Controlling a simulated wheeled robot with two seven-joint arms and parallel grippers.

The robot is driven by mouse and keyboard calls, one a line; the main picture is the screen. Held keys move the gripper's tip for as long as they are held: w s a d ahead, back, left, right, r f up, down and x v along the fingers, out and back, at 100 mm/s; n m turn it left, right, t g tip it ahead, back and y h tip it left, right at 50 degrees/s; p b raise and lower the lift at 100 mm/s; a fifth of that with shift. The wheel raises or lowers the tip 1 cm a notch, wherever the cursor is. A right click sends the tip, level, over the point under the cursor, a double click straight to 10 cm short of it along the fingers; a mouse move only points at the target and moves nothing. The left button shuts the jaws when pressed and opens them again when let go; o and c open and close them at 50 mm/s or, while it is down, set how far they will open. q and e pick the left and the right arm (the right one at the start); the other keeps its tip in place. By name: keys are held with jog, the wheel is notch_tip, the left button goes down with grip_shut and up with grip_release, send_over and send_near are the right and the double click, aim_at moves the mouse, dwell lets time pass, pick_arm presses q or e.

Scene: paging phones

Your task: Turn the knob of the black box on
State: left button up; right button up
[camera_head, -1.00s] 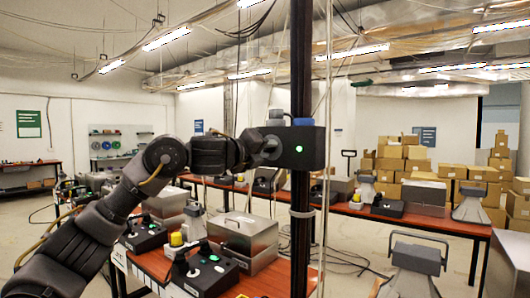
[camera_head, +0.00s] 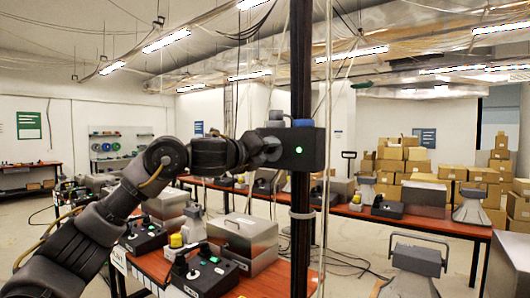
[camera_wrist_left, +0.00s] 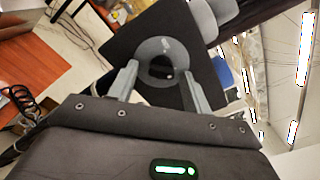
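The black box (camera_head: 308,148) is fixed to a dark upright pole, with a lit green light on the face toward me. My left gripper (camera_head: 270,149) is at the box's left side. In the left wrist view the box (camera_wrist_left: 122,45) is tilted, and its round grey knob (camera_wrist_left: 162,48) has a dark centre. The two fingers of my left gripper (camera_wrist_left: 160,77) stand apart on either side of the knob, close to its rim. Whether they touch it is hard to tell. My right gripper is out of view.
A red-brown table (camera_head: 158,264) below holds a metal case (camera_head: 243,240) and black control boxes (camera_head: 205,273). A longer table (camera_head: 440,222) runs behind the pole. Cardboard boxes (camera_head: 395,165) are stacked at the back right. Thin cables hang near the pole.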

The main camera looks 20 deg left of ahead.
pick_arm(q)
jog(key=shift+s, duration=0.1)
jog(key=b+v, duration=0.4)
jog(key=v, duration=0.6)
jog(key=shift+s, duration=0.25)
jog(key=shift+a, duration=0.1)
